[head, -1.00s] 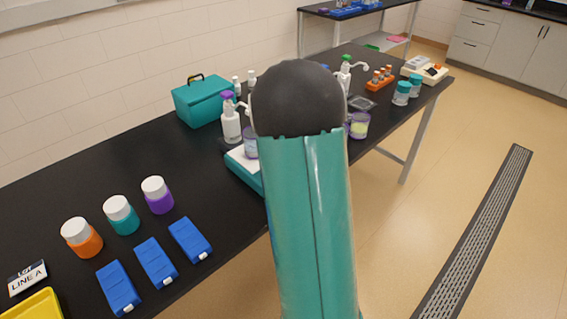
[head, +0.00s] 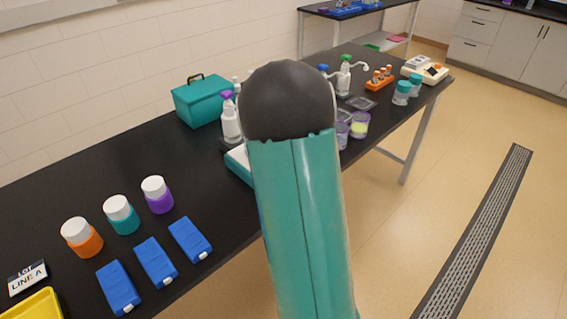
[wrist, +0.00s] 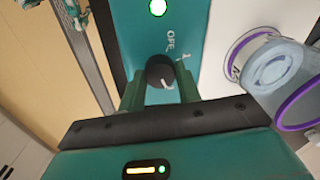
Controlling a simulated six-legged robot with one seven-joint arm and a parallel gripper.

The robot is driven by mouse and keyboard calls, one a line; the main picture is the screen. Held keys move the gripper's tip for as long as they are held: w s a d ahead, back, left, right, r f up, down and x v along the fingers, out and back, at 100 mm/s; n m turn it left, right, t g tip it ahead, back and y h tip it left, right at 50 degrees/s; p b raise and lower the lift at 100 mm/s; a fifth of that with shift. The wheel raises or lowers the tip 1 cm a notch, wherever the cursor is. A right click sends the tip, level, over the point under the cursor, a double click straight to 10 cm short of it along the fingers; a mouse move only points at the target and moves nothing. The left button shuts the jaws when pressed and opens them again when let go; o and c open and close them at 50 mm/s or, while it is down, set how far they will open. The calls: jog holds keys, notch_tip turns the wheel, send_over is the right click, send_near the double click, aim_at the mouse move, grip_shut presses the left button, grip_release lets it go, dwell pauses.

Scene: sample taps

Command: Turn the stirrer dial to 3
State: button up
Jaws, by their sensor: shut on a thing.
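The stirrer dial (wrist: 158,70) is a dark round knob on the teal front of the stirrer (wrist: 135,28) in the wrist view. My gripper (wrist: 160,82) is shut on the dial, with one dark green finger on each side. A pale mark shows at the dial's lower right edge. The labels OFF and 1 are readable above and to the right of it; no 3 can be made out. A green light glows on the stirrer above the dial. In the head view the stirrer (head: 240,165) is mostly behind my arm, and dial and gripper are hidden.
A clear vessel with a purple rim (wrist: 270,62) stands near the stirrer's white top, right of my gripper. Bottles and blue boxes (head: 155,262) occupy the bench's near left. Floor right of the bench is open.

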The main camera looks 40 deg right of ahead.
jog(key=o, duration=1)
jog(key=shift+c, duration=0.2)
notch_tip(320, 180, up, 14)
jog(key=shift+s, duration=0.4)
jog(key=shift+f, duration=0.15)
jog(key=s+a+r+n+t, duration=0.1)
jog(key=s+a+r+n, duration=0.15)
jog(key=a, duration=0.45)
jog(key=s+a+r+n+t, duration=0.1)
jog(key=s+a+n, duration=0.15)
jog(key=a, duration=0.35)
jog(key=s+a+r+n+t, duration=0.1)
jog(key=s+a+r+n, duration=0.15)
jog(key=a, duration=0.45)
jog(key=s+a+f+n+t, duration=0.2)
jog(key=s+a+f+n, duration=0.1)
jog(key=s+a+n, duration=0.5)
jog(key=s+a, duration=0.1)
jog(key=a, duration=0.2)
jog(key=shift+a+f, duration=0.15)
jog(key=shift+f, duration=0.1)
